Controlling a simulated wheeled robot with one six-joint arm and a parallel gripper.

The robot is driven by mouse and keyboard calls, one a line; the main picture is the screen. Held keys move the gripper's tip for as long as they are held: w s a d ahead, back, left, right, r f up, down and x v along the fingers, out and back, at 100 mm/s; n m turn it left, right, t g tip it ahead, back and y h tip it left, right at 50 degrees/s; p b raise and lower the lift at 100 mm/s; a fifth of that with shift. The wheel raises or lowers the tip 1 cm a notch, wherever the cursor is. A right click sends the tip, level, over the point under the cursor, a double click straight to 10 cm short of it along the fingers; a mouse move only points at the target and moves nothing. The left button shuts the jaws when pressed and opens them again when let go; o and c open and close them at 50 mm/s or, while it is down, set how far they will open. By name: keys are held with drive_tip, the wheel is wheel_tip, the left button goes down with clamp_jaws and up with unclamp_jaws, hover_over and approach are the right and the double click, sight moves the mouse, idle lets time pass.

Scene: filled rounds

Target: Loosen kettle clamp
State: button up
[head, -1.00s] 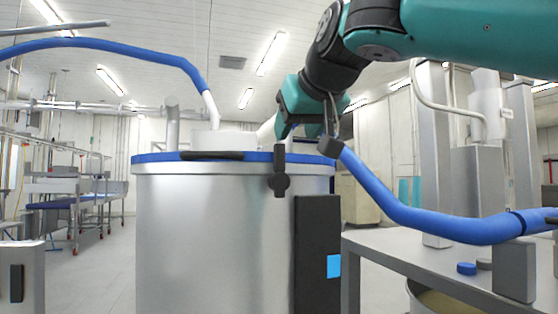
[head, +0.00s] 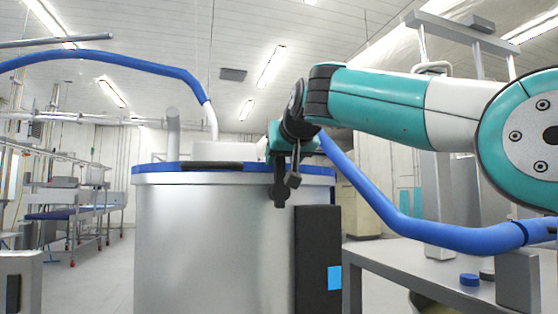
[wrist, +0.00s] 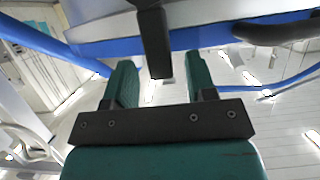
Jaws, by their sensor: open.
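The kettle (head: 220,245) is a large silver drum with a blue rim. The kettle clamp (head: 280,195) is a dark upright bar on the front right of that rim, hanging down over the wall. My gripper (head: 277,153) is at the rim by the clamp's upper end and partly covers it. In the wrist view my gripper (wrist: 160,72) is open, its two teal fingers apart. The clamp's dark bar (wrist: 154,35) reaches between the fingertips there, with a visible gap on either side.
A black handle (head: 212,166) lies along the rim. A blue hose (head: 440,234) curves down right of the kettle. A dark panel with a blue patch (head: 318,240) stands against the kettle's front. A grey table (head: 430,266) is at right; open floor is at left.

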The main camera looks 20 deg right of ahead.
drive_tip(key=shift+x, duration=1.35)
clamp_jaws()
